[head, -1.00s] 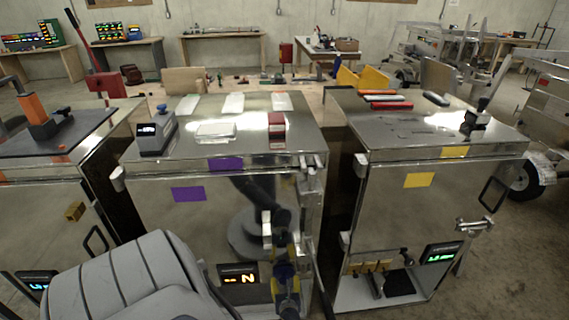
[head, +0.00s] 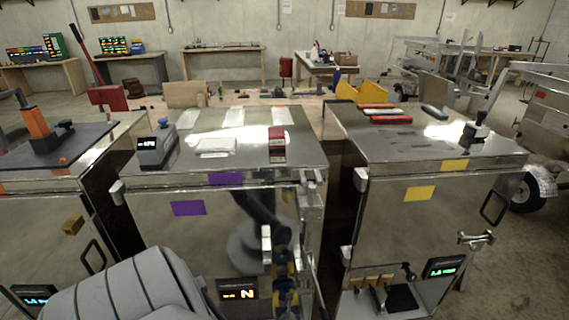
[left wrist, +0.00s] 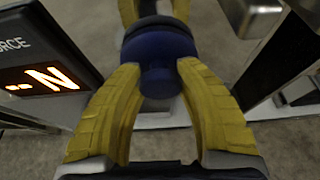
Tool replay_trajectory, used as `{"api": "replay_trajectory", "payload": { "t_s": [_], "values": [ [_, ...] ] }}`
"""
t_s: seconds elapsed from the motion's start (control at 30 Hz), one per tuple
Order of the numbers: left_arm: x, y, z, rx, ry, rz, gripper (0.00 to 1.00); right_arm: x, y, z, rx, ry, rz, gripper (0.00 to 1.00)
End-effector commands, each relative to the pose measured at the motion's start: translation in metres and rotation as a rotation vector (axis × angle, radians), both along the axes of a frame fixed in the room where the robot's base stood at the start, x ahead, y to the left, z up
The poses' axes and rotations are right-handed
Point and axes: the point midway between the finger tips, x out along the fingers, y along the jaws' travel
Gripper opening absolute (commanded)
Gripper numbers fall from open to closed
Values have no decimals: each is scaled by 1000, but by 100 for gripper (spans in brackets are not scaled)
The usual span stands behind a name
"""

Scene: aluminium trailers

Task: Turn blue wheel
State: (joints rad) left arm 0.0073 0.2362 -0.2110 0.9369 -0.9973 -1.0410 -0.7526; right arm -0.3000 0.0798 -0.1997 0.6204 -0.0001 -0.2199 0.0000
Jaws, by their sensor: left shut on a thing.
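The blue wheel (left wrist: 157,50), a dark blue round knob, is in the upper middle of the left wrist view. My left gripper (left wrist: 160,70) has its two yellow fingers closed on it, one on each side. In the head view, my left gripper (head: 287,284) is low at the front of the middle metal cabinet (head: 150,220), where the wheel is too small and covered to make out clearly. A force display (left wrist: 45,75) with orange characters is left of the fingers and also shows in the head view (head: 238,290). My right gripper is not in view.
A metal cabinet (head: 405,225) with a green display stands at right, and another (head: 45,215) at left. A grey scale (head: 157,148) with a small blue knob sits on the middle cabinet's top. A vertical metal handle (head: 306,200) stands just above my left gripper.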

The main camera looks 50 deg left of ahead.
Motion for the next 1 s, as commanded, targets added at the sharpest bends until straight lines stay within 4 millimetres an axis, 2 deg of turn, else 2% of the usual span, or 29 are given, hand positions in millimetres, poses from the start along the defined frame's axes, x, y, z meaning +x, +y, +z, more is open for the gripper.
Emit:
{"api": "replay_trajectory", "payload": {
  "t_s": [0.03,0.17,0.2,0.4,0.7,1.0],
  "values": [
    [0,0,0,0,0,0,21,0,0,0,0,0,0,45],
    [0,0,0,0,0,0,6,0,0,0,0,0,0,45],
    [0,0,0,0,0,0,6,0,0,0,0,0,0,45],
    [0,0,0,6,7,1,5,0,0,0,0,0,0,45],
    [1,1,1,90,125,1,5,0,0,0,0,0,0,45],
    [2,1,2,96,131,1,4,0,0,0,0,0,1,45]
  ]
}}
